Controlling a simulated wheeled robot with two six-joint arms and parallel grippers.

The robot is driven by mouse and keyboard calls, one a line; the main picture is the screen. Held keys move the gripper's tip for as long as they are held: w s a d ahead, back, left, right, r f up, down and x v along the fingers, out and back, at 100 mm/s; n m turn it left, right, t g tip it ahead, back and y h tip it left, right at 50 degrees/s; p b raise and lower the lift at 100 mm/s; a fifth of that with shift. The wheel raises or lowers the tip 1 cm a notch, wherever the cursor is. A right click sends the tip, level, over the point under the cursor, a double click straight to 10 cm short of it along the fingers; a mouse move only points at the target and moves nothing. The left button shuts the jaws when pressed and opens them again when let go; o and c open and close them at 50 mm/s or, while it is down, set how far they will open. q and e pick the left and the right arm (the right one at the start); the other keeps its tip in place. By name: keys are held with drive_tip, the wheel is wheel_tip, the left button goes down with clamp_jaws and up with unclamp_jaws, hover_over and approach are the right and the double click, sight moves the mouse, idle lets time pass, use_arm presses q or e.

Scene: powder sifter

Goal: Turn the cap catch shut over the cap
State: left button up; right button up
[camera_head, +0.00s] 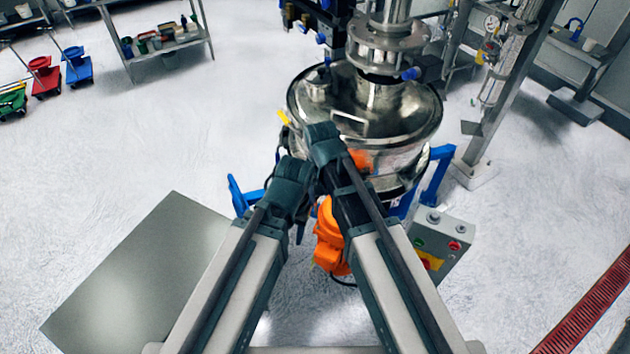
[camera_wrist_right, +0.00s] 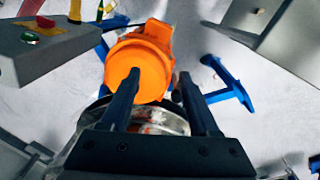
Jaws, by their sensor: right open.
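The powder sifter (camera_head: 405,115) is a round steel drum with a shiny lid, in the upper middle of the head view. A small raised steel fitting (camera_head: 320,84) sits on its lid at the left. I cannot make out the cap or its catch with certainty in either view. My right gripper (camera_wrist_right: 158,84) is open, its two dark fingers apart in front of the orange motor (camera_wrist_right: 138,68). Nothing is seen held between them. In the head view my right wrist hides its fingers, close to the drum's near side. My left gripper's fingers are hidden behind its wrist.
A grey control box (camera_head: 440,246) stands right of the motor. Blue frame legs (camera_head: 436,172) surround the drum's base. A steel column (camera_head: 505,90) rises at the right. A grey plate (camera_head: 140,275) lies at lower left.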

use_arm(q)
wheel_tip(320, 180, up, 6)
drive_tip(key=p, duration=0.3)
drive_tip(key=shift+f, duration=0.2)
use_arm(e)
drive_tip(key=w+a+r+m, duration=0.2)
drive_tip(key=w+r+m, duration=0.3)
drive_tip(key=w, duration=0.4)
drive_tip(key=shift+r+y, duration=0.3)
drive_tip(key=shift+w+f, duration=0.1)
wheel_tip(320, 180, down, 14)
drive_tip(key=b, duration=1.3)
use_arm(q)
wheel_tip(320, 180, down, 14)
use_arm(e)
drive_tip(key=shift+r, duration=0.2)
use_arm(q)
drive_tip(key=shift+r, duration=0.15)
use_arm(e)
clamp_jaws()
